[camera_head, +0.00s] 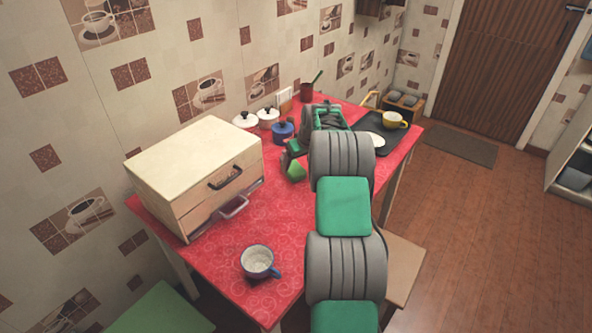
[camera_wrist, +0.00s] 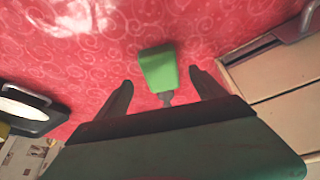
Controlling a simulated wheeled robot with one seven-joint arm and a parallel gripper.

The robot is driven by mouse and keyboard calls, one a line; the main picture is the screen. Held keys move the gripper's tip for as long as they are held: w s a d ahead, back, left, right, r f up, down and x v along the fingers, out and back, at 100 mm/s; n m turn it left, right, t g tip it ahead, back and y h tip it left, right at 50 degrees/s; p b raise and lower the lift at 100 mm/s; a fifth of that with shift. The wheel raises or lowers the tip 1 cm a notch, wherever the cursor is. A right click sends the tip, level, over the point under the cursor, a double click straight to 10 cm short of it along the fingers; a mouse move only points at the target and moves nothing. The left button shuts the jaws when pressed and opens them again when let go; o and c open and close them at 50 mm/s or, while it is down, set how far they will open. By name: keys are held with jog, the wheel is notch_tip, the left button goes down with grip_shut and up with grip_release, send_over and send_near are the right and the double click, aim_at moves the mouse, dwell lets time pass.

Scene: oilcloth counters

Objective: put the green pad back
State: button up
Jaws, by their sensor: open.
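The green pad (camera_wrist: 158,70) lies on the red patterned cloth of the table. In the wrist view it is a small, bright green, tapering block with a dark grey narrow piece at its near end. My gripper (camera_wrist: 161,80) is open, with one dark finger on each side of the pad's near end. Whether the fingers touch it cannot be told. In the head view the pad (camera_head: 296,171) shows just below my gripper (camera_head: 291,155), to the right of the wooden drawer box (camera_head: 190,165). My own arm hides part of the table.
The box's lower drawer handle (camera_head: 234,207) sticks out over the table. A mug (camera_head: 258,262) stands near the front edge. A dark tray (camera_head: 368,126) with a yellow cup (camera_head: 394,120) is at the far end.

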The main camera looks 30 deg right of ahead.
jog(key=v, duration=0.6)
jog(key=s+a+r, duration=0.4)
jog(key=a, duration=0.5)
jog(key=s+a+r, duration=0.3)
jog(key=a+r, duration=0.1)
jog(key=a, duration=0.5)
jog(key=s+a+f, duration=0.2)
jog(key=s+a, duration=0.5)
jog(key=s, duration=0.4)
jog(key=s+a+f+g, duration=0.1)
jog(key=s+a+f, duration=0.1)
jog(key=s+a, duration=0.6)
jog(key=s, duration=0.3)
jog(key=shift+s+a+n+g, duration=0.2)
jog(key=shift+s+n+g, duration=0.1)
jog(key=shift+n, duration=0.1)
jog(key=shift+r, duration=0.1)
